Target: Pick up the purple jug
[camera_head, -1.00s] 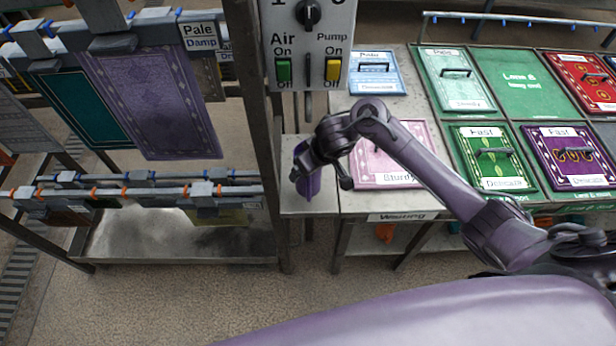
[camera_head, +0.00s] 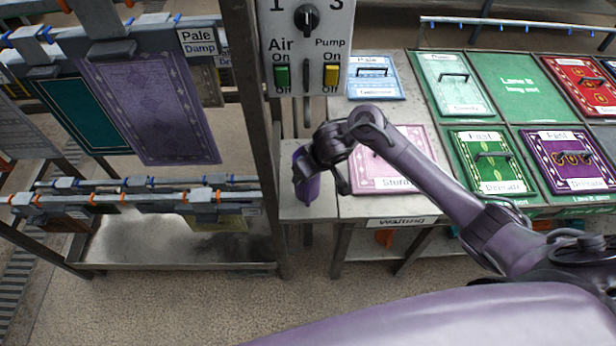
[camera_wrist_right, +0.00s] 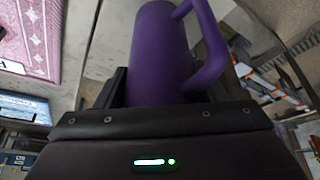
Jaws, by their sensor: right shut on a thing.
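The purple jug (camera_head: 308,188) is at the small grey side stand, left of the pink rug panel, in the head view. My right gripper (camera_head: 303,168) is shut on it. In the wrist view the jug's smooth body (camera_wrist_right: 158,55) fills the space between the dark fingers of my right gripper (camera_wrist_right: 165,88), and its handle (camera_wrist_right: 212,45) curves out to the right. The gripper hides part of the jug in the head view. I cannot tell clearly whether its base touches the stand. My left gripper is not in view.
The waiting table (camera_head: 352,207) with the pink panel (camera_head: 395,168) is to the right. Hanging rugs (camera_head: 150,105) and a rack are at left.

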